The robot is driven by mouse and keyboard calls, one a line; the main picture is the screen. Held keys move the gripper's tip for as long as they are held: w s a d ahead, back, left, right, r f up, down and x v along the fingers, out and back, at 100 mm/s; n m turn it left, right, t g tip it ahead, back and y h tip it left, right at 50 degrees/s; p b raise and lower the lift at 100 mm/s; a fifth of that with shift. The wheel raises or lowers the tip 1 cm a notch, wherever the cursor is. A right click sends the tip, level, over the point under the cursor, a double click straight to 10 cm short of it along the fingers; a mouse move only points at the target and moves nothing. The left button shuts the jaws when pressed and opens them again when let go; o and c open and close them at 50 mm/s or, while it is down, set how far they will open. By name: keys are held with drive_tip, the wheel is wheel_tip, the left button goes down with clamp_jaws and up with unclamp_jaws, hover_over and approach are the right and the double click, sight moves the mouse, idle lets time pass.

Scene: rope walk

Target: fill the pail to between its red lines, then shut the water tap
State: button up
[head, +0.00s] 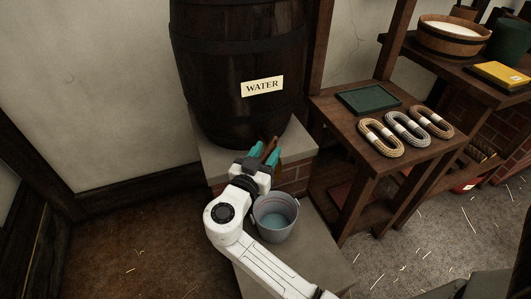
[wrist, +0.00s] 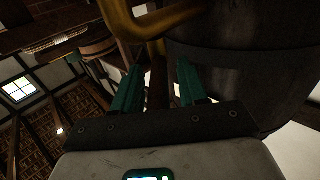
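A dark barrel (head: 235,60) labelled WATER stands on a stone-topped block. The brass-coloured tap (wrist: 160,20) shows at the top of the wrist view; in the head view the brown tap part (head: 272,153) is mostly hidden by my gripper. My gripper (head: 264,150) is at the tap, its teal fingers apart. In the wrist view a dark upright bar (wrist: 158,82) shows between the fingers, with gaps beside it. The grey pail (head: 275,232) stands below, partly behind my arm, with bluish water (head: 273,221) inside.
A wooden bench (head: 350,124) to the right holds a green tray (head: 368,100) and several rope coils (head: 405,128). A shelf behind bears a wooden tub (head: 448,38) and a yellow box (head: 502,75).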

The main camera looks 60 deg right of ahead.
sight(275, 145)
clamp_jaws()
idle(0.3)
